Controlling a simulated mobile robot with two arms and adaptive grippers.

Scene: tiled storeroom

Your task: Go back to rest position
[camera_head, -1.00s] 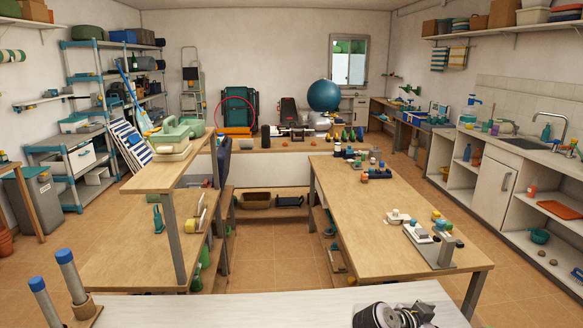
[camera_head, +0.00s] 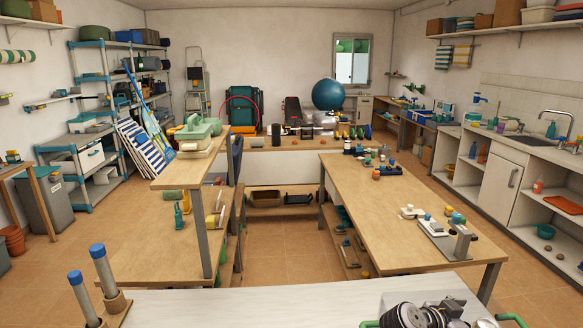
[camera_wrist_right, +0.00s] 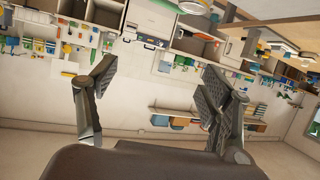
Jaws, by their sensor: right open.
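My right gripper (camera_wrist_right: 155,75) shows in the right wrist view with its two dark fingers spread wide apart. Nothing is between them, and it points at open room. The room appears upside down in that view, with shelves and wall behind the fingers. Neither gripper shows in the head view. My left gripper is in no view.
A pale worktop (camera_head: 270,305) lies closest, with blue-tipped posts (camera_head: 104,268) at its left and dark round equipment (camera_head: 430,313) at its right. Wooden tables stand beyond, at left (camera_head: 135,240) and right (camera_head: 375,220). Tiled floor (camera_head: 285,250) between them is clear.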

